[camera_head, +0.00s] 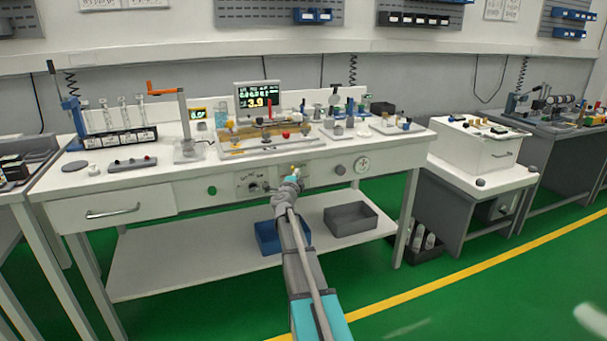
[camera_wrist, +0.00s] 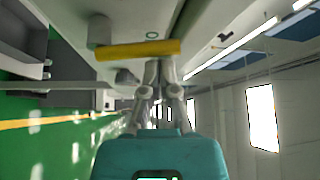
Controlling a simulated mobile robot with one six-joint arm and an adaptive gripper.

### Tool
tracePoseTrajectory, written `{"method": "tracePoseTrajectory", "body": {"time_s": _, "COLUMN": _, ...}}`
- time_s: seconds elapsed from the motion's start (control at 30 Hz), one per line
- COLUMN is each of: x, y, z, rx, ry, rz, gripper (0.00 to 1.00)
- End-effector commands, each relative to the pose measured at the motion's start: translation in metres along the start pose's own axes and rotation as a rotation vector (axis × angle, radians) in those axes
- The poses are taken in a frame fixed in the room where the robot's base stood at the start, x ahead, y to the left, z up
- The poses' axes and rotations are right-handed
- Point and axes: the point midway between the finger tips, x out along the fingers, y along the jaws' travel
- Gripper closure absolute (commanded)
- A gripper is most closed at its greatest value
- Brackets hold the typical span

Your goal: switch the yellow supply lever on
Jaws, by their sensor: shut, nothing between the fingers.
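The yellow supply lever (camera_wrist: 138,49) is a yellow bar lying across the wrist view, in front of the pale cart front. In the head view only a small yellow bit (camera_head: 295,167) shows at the cart's front panel, just beyond my gripper (camera_head: 291,178); my arm hides the rest. In the wrist view my gripper (camera_wrist: 161,64) has its fingers shut and empty, with the tips right by the right half of the bar. I cannot tell whether they touch it.
A grey cylindrical knob (camera_wrist: 99,31) stands beside the bar's left end. The cart's front panel also has a round dial (camera_head: 362,164). A blue bin (camera_head: 268,238) and a grey bin (camera_head: 351,218) sit on the shelf below. The green floor in front is clear.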

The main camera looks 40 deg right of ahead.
Motion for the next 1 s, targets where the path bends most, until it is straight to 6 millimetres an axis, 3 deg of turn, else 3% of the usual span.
{"method": "tracePoseTrajectory", "body": {"time_s": 0.27, "x": -0.003, "y": 0.0, "z": 0.0, "rx": 0.0, "ry": 0.0, "rz": 0.0, "gripper": 1.0}}
{"method": "tracePoseTrajectory", "body": {"time_s": 0.47, "x": -0.016, "y": 0.002, "z": 0.001, "rx": 0.0, "ry": 0.0, "rz": 0.0, "gripper": 1.0}}
{"method": "tracePoseTrajectory", "body": {"time_s": 0.67, "x": -0.04, "y": 0.003, "z": 0.003, "rx": 0.0, "ry": 0.0, "rz": 0.0, "gripper": 1.0}}
{"method": "tracePoseTrajectory", "body": {"time_s": 1.0, "x": -0.1, "y": 0.006, "z": 0.002, "rx": 0.0, "ry": -0.001, "rz": 0.0, "gripper": 1.0}}
